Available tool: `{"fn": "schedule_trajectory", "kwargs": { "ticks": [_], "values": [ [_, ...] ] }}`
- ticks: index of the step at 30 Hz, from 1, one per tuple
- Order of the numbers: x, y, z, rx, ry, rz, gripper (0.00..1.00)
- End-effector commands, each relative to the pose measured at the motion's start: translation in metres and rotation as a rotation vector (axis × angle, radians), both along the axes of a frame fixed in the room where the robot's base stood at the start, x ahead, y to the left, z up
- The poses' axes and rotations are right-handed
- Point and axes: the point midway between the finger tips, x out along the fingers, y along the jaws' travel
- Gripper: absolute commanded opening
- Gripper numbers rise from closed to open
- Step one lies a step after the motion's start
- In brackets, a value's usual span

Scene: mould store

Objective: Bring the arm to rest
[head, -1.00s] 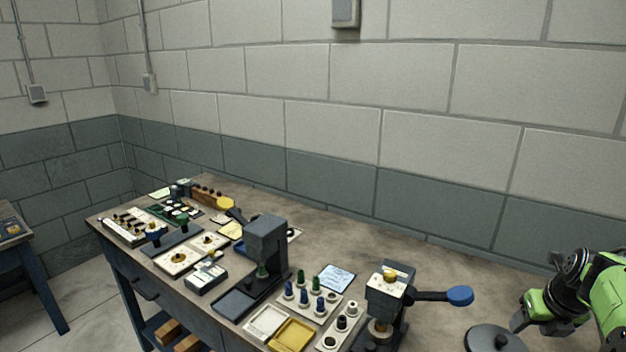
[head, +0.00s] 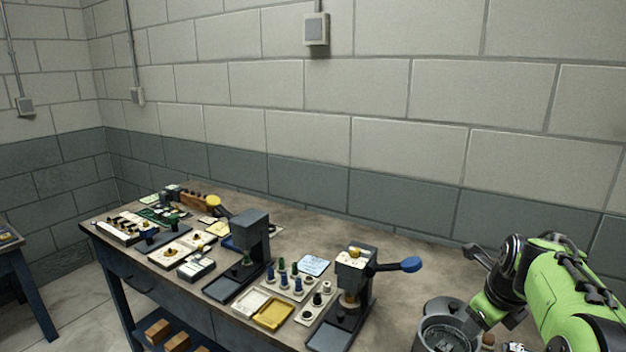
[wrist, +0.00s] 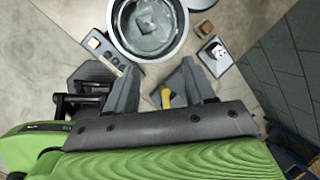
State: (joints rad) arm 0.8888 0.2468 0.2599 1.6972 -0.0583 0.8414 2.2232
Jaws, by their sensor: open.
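My gripper (wrist: 157,82) is open in the wrist view, its two dark fingers apart with nothing held between them. A round grey pot (wrist: 181,43) with a pale rim lies beyond the fingertips in that view. The pot also shows in the head view (head: 430,318) at the bottom right, beside my green arm. In the head view my arm reaches in from the right edge over the bench (head: 400,320). I cannot make out the fingertips clearly there.
A lever press with a blue knob (head: 411,264) stands left of the pot. A second dark press (head: 251,232), a yellow tray (head: 273,313) and several small parts crowd the bench's left side. A block wall (head: 410,177) runs behind. Small blocks (wrist: 215,50) lie near the pot.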

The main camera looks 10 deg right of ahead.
Motion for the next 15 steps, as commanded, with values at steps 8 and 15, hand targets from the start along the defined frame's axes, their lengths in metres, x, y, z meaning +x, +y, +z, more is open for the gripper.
{"fn": "schedule_trajectory", "kwargs": {
  "ticks": [8,15],
  "values": [
    [-0.027,0.102,0.039,-0.281,0.092,0.699,0.54],
    [-0.112,0.207,0.057,-0.697,0.165,1.702,0.54]
  ]
}}
